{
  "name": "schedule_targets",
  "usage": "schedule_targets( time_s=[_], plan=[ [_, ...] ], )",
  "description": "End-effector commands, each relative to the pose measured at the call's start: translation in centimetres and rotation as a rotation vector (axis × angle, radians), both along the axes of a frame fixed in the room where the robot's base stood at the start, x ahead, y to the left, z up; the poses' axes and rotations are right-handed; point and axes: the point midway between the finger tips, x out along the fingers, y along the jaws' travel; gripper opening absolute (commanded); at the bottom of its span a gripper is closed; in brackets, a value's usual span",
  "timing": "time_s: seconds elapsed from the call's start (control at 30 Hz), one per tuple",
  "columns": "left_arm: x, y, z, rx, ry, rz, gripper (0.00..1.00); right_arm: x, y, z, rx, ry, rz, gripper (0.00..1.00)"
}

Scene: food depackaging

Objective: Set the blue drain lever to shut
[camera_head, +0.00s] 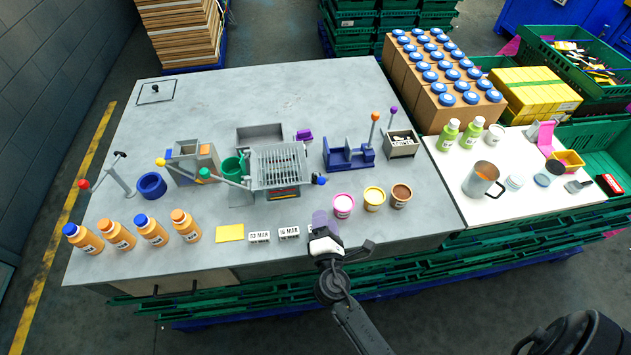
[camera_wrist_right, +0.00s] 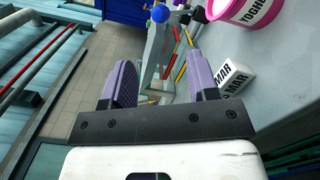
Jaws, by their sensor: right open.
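A blue ball knob (camera_head: 321,181), which looks like the drain lever's end, sticks out at the right side of the slatted grey rack (camera_head: 280,167). The knob also shows in the right wrist view (camera_wrist_right: 161,13), at the top, beyond the fingertips and roughly in line with the gap between them. The lever's exact angle is hard to tell. My right gripper (camera_head: 323,218) has purple fingers and is in front of the knob, apart from it. In the right wrist view the gripper (camera_wrist_right: 160,80) is open and nothing is held. My left gripper is not in view.
A pink-lidded tub (camera_head: 343,205) stands close to the right of my gripper, with yellow (camera_head: 374,198) and brown (camera_head: 401,195) tubs beyond. White date blocks (camera_head: 289,232) and a yellow pad (camera_head: 230,232) lie left. A dark blue fixture (camera_head: 347,158) stands behind the tubs.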

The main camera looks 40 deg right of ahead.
Motion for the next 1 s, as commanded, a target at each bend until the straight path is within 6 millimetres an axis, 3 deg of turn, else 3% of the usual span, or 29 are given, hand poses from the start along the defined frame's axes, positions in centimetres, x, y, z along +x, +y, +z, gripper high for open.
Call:
schedule_targets(
  time_s=[0.17, 0.7, 1.0],
  plan=[
    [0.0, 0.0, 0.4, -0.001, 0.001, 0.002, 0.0, 1.5, -1.0, 0.2, -0.014, 0.008, -0.001, 0.54],
    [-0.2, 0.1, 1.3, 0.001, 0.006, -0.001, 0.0, 9.1, -6.4, 0.1, -0.009, 0.007, -0.005, 0.54],
    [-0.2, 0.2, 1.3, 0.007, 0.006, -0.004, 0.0, 11.0, -7.7, 0.0, -0.008, 0.007, -0.004, 0.54]
  ],
)
